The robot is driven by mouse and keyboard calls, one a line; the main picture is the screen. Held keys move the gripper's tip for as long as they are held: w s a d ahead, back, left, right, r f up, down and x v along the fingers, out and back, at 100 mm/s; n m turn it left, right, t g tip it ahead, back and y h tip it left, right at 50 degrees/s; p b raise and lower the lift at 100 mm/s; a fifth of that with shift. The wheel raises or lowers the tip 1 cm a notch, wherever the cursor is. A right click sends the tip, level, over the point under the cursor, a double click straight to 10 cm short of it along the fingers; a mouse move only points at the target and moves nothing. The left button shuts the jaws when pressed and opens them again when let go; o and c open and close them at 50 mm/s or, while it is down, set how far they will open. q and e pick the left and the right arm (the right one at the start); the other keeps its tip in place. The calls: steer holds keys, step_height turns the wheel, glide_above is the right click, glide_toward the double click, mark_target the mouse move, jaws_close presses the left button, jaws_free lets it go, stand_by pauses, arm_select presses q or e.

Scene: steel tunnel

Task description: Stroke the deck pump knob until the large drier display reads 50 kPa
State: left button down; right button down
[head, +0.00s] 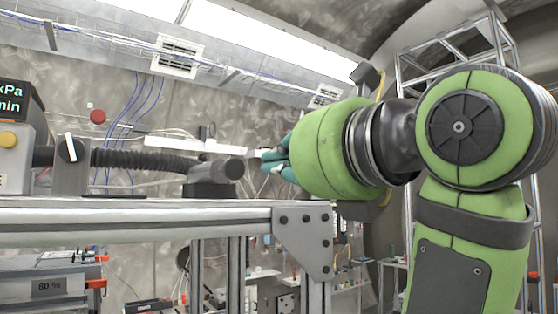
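The large drier display (12,98) is cut off at the left edge. Only the green letters "kPa" and "min" show, and its number is out of view. A dark pump-like fitting (211,188) with a rounded black end sits on the deck; I cannot tell whether its rounded end is the knob.
A ribbed black hose (143,163) runs along the deck (130,203) from a valve with a white lever (70,148). A yellow button (8,139) is on the drier. A red button (97,116) is on the back wall.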

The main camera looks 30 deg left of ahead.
mark_target(231, 170)
arm_select(q)
steer(key=shift+s+d, duration=0.15)
arm_select(e)
steer(key=shift+d, duration=0.2)
steer(key=shift+d, duration=0.15)
stand_by(0.3)
stand_by(0.6)
